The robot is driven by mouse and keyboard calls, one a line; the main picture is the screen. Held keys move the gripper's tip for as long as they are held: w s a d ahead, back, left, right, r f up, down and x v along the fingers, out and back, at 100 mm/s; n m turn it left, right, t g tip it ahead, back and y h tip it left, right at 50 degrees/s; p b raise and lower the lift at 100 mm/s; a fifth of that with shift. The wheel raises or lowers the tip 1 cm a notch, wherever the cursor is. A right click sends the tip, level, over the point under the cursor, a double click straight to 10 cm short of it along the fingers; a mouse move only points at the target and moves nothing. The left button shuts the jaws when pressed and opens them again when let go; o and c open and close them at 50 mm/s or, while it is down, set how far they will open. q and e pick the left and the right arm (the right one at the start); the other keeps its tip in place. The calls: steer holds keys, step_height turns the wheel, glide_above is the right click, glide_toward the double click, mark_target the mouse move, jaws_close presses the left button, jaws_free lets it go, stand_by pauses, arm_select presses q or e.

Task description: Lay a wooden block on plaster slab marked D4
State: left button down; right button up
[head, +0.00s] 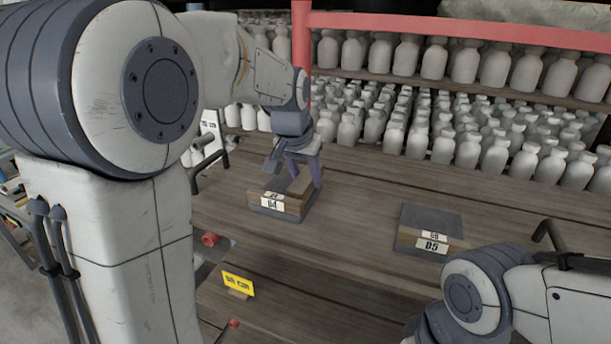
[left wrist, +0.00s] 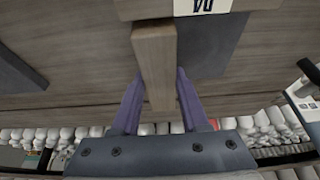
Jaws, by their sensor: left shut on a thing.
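My left gripper (head: 297,174) is shut on a wooden block (left wrist: 154,65). In the left wrist view its two purple fingers (left wrist: 158,82) stand on either side of the long, pale brown block. The dark grey plaster slab marked D4 (left wrist: 215,50) shows beside and behind the block there. In the head view the D4 label (head: 272,204) is on the front of the slab's wooden stand. The block is over the slab's right part; I cannot tell whether it touches. My right gripper is out of view.
A second grey slab (head: 430,216) with a D5 label (head: 431,246) stands to the right on the wooden table (head: 350,220). The table between them is clear. Shelves of pale bottles (head: 450,65) stand behind. A yellow tag (head: 238,283) is at the front left.

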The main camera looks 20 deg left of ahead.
arm_select(q)
steer(key=shift+f, duration=0.1)
stand_by(0.3)
steer(key=shift+c, duration=1.7)
jaws_free()
steer(key=b+v, duration=0.2)
steer(key=v, duration=0.8)
steer(key=shift+f, duration=0.1)
steer(key=shift+s+r, duration=0.2)
steer(key=shift+r, duration=0.1)
